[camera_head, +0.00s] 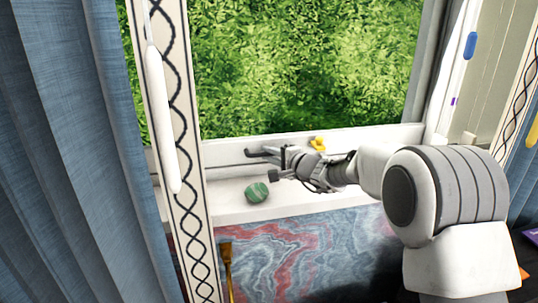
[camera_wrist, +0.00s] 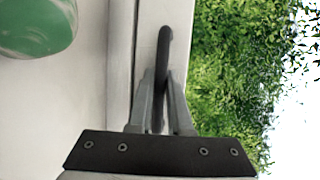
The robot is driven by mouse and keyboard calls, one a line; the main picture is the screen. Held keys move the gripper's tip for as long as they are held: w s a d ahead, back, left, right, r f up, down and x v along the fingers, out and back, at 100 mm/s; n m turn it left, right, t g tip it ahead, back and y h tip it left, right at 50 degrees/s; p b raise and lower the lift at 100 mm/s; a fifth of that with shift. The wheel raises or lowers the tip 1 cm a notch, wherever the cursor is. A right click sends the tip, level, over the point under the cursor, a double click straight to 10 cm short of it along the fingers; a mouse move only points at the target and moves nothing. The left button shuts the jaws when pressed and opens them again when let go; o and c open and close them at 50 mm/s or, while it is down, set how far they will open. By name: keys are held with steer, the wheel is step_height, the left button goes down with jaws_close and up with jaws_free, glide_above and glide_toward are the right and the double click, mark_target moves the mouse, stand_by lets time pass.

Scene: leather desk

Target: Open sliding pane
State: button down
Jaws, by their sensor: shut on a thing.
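The window pane (camera_head: 300,70) shows green foliage through its glass, with a white rail (camera_head: 225,153) along its bottom. A dark handle (camera_head: 256,152) is on this rail; in the wrist view it is a black bar (camera_wrist: 164,42) on the white frame. My gripper (camera_head: 281,162) reaches in from the right. In the wrist view its two fingers (camera_wrist: 160,90) are shut on the handle, one on either side. The fingers hide part of the handle. I cannot tell from these frames whether the pane stands open.
A green striped ball (camera_head: 257,192) rests on the white sill (camera_head: 310,196), near my gripper; it also shows in the wrist view (camera_wrist: 38,22). A small yellow object (camera_head: 318,144) is behind my wrist. A patterned post (camera_head: 187,190) and blue curtain (camera_head: 60,150) stand at left.

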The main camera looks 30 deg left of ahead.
mark_target(325, 148)
steer(key=w+d, duration=0.3)
steer(key=d, duration=0.1)
steer(key=w+d+b, duration=0.1)
steer(key=w+d, duration=0.6)
steer(key=d, duration=0.2)
steer(key=shift+w, duration=0.4)
steer(key=shift+s+a, duration=0.1)
steer(key=shift+a, duration=0.05)
steer(key=shift+a, duration=0.1)
steer(key=c, duration=1.1)
jaws_free()
steer(key=shift+d, duration=0.25)
